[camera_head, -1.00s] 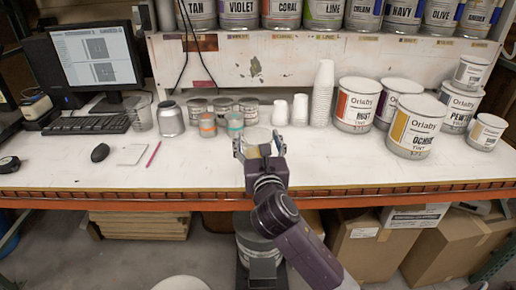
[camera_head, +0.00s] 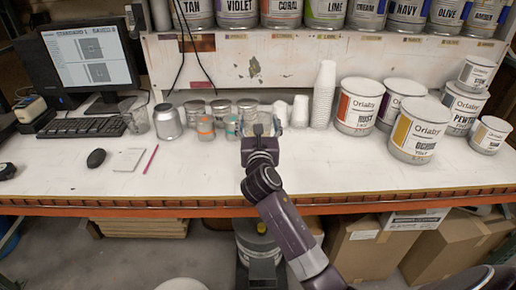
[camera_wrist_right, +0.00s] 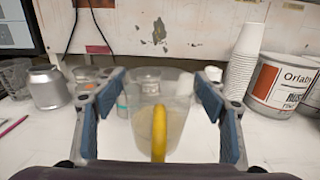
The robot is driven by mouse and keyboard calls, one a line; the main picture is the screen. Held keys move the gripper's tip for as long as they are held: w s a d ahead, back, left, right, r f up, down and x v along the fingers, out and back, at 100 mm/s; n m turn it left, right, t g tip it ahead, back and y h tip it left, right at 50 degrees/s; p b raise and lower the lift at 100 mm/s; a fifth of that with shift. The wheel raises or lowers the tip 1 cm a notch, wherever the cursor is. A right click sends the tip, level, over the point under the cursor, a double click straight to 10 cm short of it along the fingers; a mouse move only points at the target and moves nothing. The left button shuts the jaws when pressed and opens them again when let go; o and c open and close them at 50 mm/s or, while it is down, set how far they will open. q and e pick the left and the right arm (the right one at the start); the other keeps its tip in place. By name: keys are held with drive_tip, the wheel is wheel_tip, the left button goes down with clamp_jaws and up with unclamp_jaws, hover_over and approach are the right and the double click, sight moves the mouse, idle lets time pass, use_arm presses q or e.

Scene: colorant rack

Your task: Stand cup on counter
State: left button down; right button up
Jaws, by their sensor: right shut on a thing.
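My right gripper (camera_head: 261,133) is shut on a clear, cloudy-looking cup (camera_head: 264,118) over the back middle of the counter (camera_head: 200,185). In the right wrist view the cup (camera_wrist_right: 172,95) is upright between the blue-padded fingers of the gripper (camera_wrist_right: 160,85). A curved yellow piece (camera_wrist_right: 159,135) shows in front of it; I cannot tell whether it belongs to the cup. Whether the cup's base touches the counter is hard to tell. My left gripper is not in view.
Small jars (camera_head: 194,113) stand close on the left, and short white cups (camera_head: 300,111) and a tall cup stack (camera_head: 323,95) close on the right. Paint cans (camera_head: 418,131) fill the right side. The shelf front (camera_head: 330,60) is behind. The counter's front middle is clear.

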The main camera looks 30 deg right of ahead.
wheel_tip(320, 180, down, 5)
drive_tip(key=shift+b, duration=0.35)
drive_tip(key=shift+f+b, duration=0.6)
drive_tip(key=shift+f, duration=1.5)
drive_tip(key=shift+f, duration=0.15)
drive_tip(key=o, duration=1.3)
drive_tip(key=shift+s, duration=0.15)
drive_tip(key=b+v, duration=0.1)
drive_tip(key=v, duration=1)
drive_tip(key=shift+s+a, duration=0.25)
drive_tip(key=shift+s, duration=0.1)
